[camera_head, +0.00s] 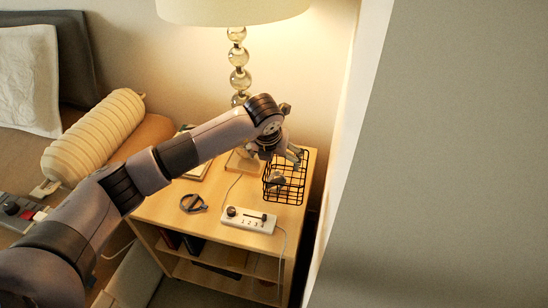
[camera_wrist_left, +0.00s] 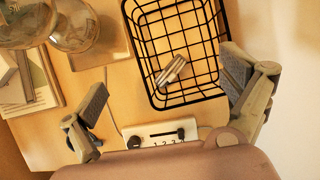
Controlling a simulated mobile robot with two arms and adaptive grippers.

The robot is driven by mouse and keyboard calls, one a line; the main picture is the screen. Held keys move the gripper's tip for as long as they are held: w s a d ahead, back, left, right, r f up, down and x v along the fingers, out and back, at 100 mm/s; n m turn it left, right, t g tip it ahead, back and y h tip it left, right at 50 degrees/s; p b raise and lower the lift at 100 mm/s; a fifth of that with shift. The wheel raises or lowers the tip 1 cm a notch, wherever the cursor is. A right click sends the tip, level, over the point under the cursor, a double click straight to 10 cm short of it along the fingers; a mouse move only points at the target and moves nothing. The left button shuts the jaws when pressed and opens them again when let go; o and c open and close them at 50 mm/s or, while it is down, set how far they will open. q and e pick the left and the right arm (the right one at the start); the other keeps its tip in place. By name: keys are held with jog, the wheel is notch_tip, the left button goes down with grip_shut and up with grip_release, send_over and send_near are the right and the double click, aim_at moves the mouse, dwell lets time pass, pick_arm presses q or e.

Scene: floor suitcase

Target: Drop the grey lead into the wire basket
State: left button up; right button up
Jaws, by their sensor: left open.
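The black wire basket (camera_head: 286,186) stands at the right side of the bedside table's top and fills the upper middle of the left wrist view (camera_wrist_left: 215,50). A small grey, shiny, roughly cylindrical thing (camera_wrist_left: 172,70) lies inside it; I cannot tell whether it is the grey lead. A dark grey looped thing (camera_head: 193,203), which looks like a coiled lead, lies on the table left of the basket. My left gripper (camera_head: 277,156) is above the basket, with its fingers spread wide and nothing between them; it also shows in the wrist view (camera_wrist_left: 165,92). My right gripper is out of view.
A white control box (camera_head: 248,220) with a cord sits at the front of the wooden bedside table (camera_head: 165,211). A lamp (camera_head: 239,78) stands behind. Books (camera_wrist_left: 28,85) lie at the left. A grey panel (camera_head: 450,150) stands to the right.

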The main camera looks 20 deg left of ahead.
pick_arm(q)
jog(key=shift+w+p+v, duration=0.25)
jog(key=shift+p+v, duration=0.05)
jog(key=shift+v, duration=0.9)
jog(key=v, duration=1)
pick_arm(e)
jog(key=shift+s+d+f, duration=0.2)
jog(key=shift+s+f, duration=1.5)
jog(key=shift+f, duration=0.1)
pick_arm(q)
jog(key=shift+s, duration=0.15)
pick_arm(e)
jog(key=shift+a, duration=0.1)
